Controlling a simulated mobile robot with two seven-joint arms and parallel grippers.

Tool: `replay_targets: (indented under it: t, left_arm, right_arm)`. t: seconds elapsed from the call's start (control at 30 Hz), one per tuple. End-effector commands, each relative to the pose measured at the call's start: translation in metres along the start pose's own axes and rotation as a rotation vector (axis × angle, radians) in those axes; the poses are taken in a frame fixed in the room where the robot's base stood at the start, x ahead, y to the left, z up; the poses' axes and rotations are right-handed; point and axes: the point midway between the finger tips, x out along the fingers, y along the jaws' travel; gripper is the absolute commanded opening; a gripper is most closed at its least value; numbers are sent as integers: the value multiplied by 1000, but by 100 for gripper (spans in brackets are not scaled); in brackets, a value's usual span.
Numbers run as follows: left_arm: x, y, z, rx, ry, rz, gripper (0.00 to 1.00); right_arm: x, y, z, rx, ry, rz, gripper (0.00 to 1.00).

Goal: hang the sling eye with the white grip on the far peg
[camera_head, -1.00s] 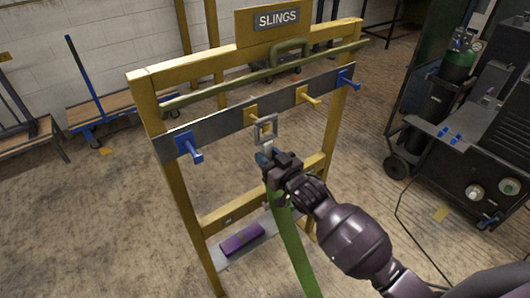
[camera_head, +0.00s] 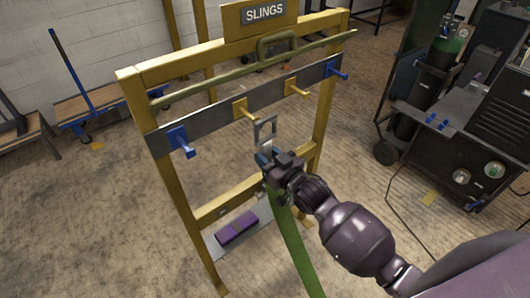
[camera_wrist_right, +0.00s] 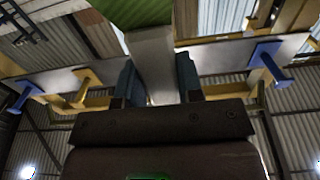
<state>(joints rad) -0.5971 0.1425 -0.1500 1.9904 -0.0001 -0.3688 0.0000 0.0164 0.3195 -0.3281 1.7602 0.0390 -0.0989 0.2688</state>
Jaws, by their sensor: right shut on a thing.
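The sling is a green strap (camera_head: 291,245) hanging down from my right gripper, with a grey metal eye (camera_head: 265,130) standing up above it. My right gripper (camera_head: 267,159) is shut on the pale grip below the eye. In the right wrist view the grip (camera_wrist_right: 152,68) sits between the two fingers. The eye is in front of the rack, apart from the pegs in the picture. The grey rail (camera_head: 220,115) carries a near blue peg (camera_head: 181,142), two yellow pegs (camera_head: 245,109) (camera_head: 297,88) and a far blue peg (camera_head: 339,72). My left gripper is out of view.
The yellow rack frame (camera_head: 134,98) has a SLINGS sign and a green bar (camera_head: 210,89) with a handle above the rail. A purple block (camera_head: 237,227) lies on its low shelf. A welding cart (camera_head: 470,150) stands at right. Floor in front is clear.

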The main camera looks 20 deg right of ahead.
Motion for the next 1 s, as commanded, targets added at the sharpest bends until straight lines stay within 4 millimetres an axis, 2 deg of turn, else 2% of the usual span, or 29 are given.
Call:
replay_targets:
  t: [0.37,1.0]
  left_arm:
    - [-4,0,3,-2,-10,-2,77]
    - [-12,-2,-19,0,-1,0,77]
  right_arm:
    - [-3,0,-1,-1,2,0,5]
    - [-43,0,-2,0,1,0,5]
